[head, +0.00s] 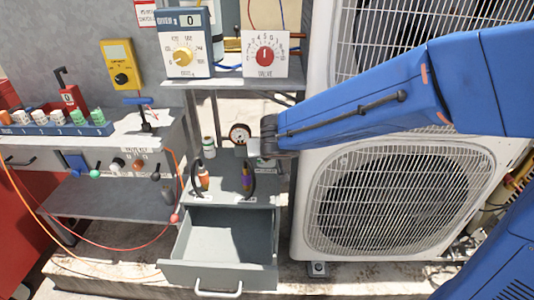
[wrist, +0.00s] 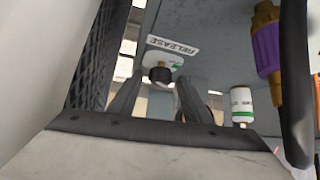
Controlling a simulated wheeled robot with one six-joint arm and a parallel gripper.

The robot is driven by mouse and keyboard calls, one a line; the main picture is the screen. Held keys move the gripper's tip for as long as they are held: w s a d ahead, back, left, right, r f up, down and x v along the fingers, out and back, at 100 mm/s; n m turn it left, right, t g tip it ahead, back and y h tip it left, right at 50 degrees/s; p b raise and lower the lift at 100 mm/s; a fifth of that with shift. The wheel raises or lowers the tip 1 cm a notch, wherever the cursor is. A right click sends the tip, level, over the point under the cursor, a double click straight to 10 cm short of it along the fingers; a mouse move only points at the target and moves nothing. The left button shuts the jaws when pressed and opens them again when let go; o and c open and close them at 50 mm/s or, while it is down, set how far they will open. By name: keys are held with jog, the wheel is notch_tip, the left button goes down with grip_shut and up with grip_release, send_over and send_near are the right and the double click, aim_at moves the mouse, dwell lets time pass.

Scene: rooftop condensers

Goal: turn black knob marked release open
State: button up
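The black knob (wrist: 160,75) sits on a white plate with a green mark in the wrist view. A white label reading RELEASE (wrist: 173,45) is beside it and appears upside down. My gripper (wrist: 160,82) is open, with one dark finger on each side of the knob in the picture. I cannot tell whether the fingers reach around the knob or touch it. In the head view the dark end of my arm (head: 268,135) is just right of a round gauge, above the grey shelf. There the fingers and the knob cannot be made out.
A purple connector (wrist: 267,45) and a small white canister (wrist: 242,105) are at the right of the wrist view. In the head view, an open drawer (head: 219,274) is below and a condenser unit (head: 484,184) is at right. A gauge (head: 240,132) is close to my arm's end.

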jog(key=shift+r, duration=0.1)
jog(key=v, duration=1.7)
jog(key=shift+s, duration=0.2)
jog(key=shift+d, duration=0.15)
